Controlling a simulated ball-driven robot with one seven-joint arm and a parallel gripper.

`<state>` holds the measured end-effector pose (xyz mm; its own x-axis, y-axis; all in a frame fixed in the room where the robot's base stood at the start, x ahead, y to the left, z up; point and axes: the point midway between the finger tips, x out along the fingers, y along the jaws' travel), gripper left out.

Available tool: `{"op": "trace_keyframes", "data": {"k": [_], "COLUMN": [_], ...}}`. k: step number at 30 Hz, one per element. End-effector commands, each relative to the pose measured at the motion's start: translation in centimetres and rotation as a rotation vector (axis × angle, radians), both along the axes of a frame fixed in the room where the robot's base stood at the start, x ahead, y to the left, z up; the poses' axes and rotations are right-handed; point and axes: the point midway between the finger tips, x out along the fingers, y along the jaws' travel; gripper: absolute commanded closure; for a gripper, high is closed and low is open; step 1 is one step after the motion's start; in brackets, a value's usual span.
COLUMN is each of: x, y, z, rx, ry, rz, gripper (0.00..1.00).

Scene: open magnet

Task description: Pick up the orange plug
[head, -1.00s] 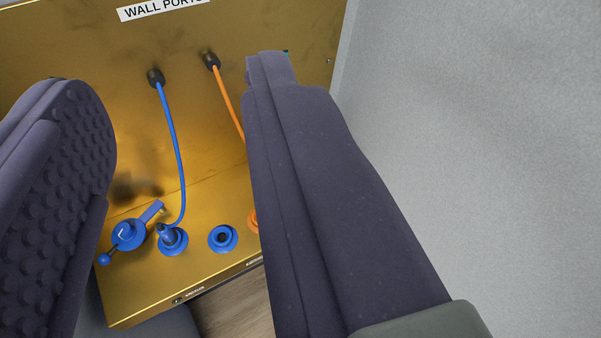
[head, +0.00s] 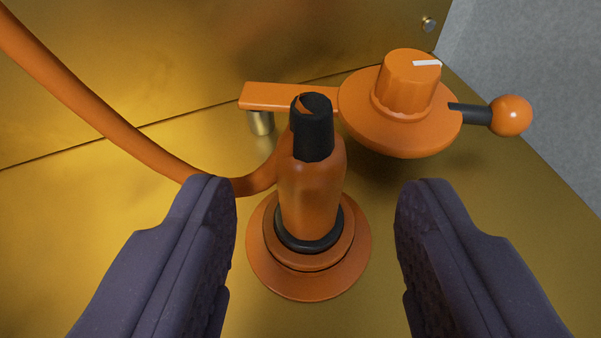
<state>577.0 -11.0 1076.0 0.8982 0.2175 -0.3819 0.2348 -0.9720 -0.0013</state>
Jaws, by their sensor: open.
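The orange plug (head: 310,190) stands upright in a round orange socket (head: 308,285) on the gold panel, in the middle of the view. It has a black cap on top and a black ring near its base. An orange cable (head: 110,120) runs from it to the upper left. My gripper (head: 315,220) is open, with one dark padded finger on each side of the plug. Gaps show between both fingers and the plug, and nothing is held.
An orange rotary knob (head: 408,85) with a flat arm (head: 285,97) and a ball-ended handle (head: 511,116) sits just behind and right of the plug. A gold wall rises behind. A grey surface (head: 530,90) lies beyond the panel at the right.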

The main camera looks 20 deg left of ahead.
Motion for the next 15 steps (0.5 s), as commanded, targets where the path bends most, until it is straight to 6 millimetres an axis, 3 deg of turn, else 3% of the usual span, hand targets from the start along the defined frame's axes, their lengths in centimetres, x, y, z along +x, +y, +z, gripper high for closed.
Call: {"op": "trace_keyframes", "data": {"k": [7,15], "x": [3.4,3.9], "y": [0.9,1.0], "z": [-1.9,-1.9], "rx": [0.0,-0.001], "ry": [0.0,0.001], "rz": [0.0,-0.001], "gripper": [0.47,0.47]}}
